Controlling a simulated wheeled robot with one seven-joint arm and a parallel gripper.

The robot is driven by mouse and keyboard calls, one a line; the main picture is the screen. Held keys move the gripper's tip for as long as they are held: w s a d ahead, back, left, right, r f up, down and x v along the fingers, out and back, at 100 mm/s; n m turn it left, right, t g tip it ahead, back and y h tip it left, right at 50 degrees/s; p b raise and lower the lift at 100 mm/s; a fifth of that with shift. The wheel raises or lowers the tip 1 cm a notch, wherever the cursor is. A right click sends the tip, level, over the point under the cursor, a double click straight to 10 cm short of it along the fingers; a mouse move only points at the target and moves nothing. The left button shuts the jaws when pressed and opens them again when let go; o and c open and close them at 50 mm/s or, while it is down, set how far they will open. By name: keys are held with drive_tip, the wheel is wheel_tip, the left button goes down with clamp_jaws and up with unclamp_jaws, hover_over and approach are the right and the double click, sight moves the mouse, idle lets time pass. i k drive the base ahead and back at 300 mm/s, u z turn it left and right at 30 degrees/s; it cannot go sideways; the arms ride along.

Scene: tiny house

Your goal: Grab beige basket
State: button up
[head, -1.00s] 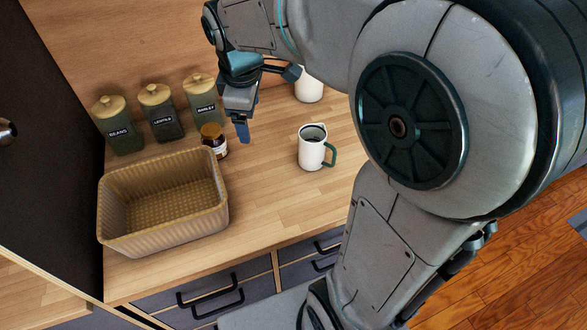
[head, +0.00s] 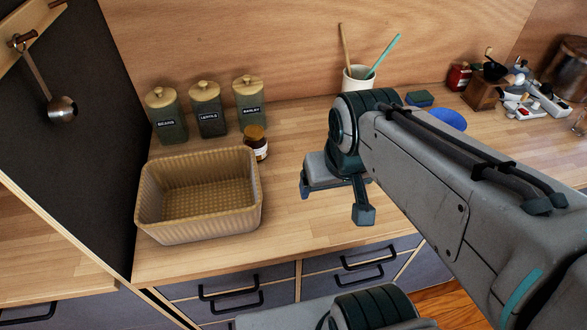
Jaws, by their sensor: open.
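The beige basket (head: 200,224) is a rectangular, ribbed, open-topped container, empty, standing upright on the wooden counter at the left in the head view. My gripper (head: 336,196) is to the right of the basket, apart from it, above the counter near its front edge. Its two fingers are spread and nothing shows between them. The whole near side and the inside of the basket are visible.
A dark wall (head: 75,120) rises at the left. The wooden counter (head: 290,215) is clear between basket and gripper.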

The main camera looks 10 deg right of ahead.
sight(185, 198)
drive_tip(key=u, duration=0.05)
drive_tip(key=k, duration=1)
drive_tip(key=u, duration=1.95)
drive_tip(key=i, duration=1.65)
drive_tip(key=z, duration=2.6)
